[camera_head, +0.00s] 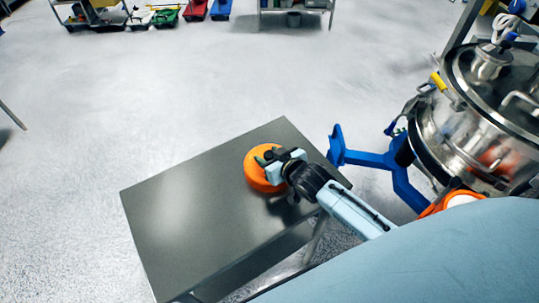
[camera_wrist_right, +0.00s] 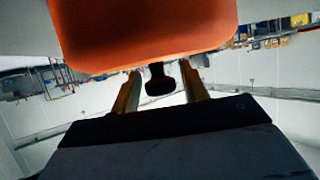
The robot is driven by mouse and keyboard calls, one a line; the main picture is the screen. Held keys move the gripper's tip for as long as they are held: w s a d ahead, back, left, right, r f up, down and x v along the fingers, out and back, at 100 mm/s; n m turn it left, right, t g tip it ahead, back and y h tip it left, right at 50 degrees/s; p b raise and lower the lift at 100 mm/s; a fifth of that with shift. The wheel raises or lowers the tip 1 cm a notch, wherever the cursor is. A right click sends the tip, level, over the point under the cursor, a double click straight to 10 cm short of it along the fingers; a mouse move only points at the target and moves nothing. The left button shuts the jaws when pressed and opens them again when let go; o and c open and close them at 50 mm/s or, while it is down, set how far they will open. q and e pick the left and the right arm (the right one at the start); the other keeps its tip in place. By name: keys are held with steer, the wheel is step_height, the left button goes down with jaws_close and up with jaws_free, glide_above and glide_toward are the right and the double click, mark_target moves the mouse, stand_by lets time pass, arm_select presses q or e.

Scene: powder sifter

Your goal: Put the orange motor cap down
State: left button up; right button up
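The orange motor cap (camera_head: 254,176) is at the right part of the dark grey table, low at its top; whether it fully rests there is hard to tell. In the right wrist view the cap (camera_wrist_right: 145,30) fills the upper middle. My right gripper (camera_head: 272,160) is at the cap, its arm coming from the lower right. In the wrist view its two fingers (camera_wrist_right: 160,88) stand apart, one on each side of a black knob (camera_wrist_right: 160,82), with gaps visible. Their tips are partly hidden by the cap. My left gripper is not in view.
The table (camera_head: 180,215) is bare to the left of the cap. A steel vessel (camera_head: 470,140) on a blue-legged stand (camera_head: 375,160) is close on the right. Coloured bins (camera_head: 195,10) and shelves are far back, with open floor between.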

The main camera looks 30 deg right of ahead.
steer(key=shift+o, duration=0.3)
steer(key=shift+r, duration=0.1)
steer(key=shift+s+r, duration=0.15)
steer(key=p+v, duration=0.1)
steer(key=v, duration=1)
steer(key=shift+s, duration=0.3)
